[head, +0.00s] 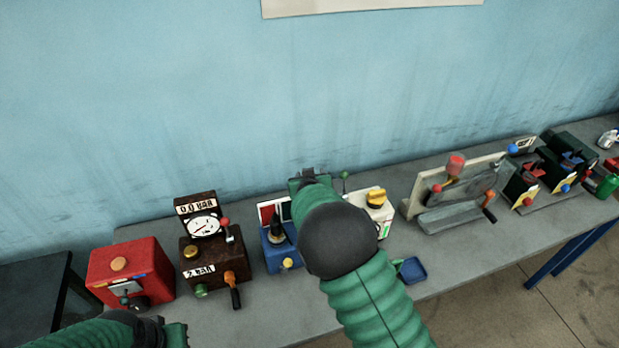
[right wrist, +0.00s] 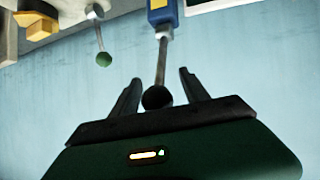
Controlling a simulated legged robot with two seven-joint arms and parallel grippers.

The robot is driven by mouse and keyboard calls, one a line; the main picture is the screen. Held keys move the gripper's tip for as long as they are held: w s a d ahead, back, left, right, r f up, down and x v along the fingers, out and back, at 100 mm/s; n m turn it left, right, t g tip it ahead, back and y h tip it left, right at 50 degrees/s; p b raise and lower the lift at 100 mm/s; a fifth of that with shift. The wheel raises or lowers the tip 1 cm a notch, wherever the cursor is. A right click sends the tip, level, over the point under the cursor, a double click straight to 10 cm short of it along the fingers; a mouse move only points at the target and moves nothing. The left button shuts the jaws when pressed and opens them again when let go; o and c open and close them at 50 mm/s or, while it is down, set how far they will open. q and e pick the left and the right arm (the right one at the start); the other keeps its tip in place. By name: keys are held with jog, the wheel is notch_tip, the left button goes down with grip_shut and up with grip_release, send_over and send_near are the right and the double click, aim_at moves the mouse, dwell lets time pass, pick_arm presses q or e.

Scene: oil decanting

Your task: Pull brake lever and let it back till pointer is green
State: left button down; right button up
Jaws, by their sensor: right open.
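In the right wrist view a lever (right wrist: 162,62) with a metal rod and a black ball knob (right wrist: 157,97) comes out of a blue and yellow mount (right wrist: 162,12). My right gripper (right wrist: 160,90) is open, its two fingers on either side of the knob with gaps. In the head view the right gripper (head: 308,173) is at the back of the table, and my arm hides the lever there. I cannot make out a pointer with a green zone. My left gripper (head: 175,335) is at the bottom left, its fingers not clear.
A blue box (head: 272,260) with a black cone stands left of my right arm. A white box (head: 385,215) with a yellow knob is close on its right; a green-ball lever (right wrist: 103,58) is near the fingers. A brown gauge box (head: 210,260) and red box (head: 130,270) stand left.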

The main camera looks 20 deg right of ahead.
jog(key=p+v, duration=0.8)
jog(key=v, duration=0.8)
jog(key=shift+a+p, duration=0.15)
jog(key=shift+p, duration=0.2)
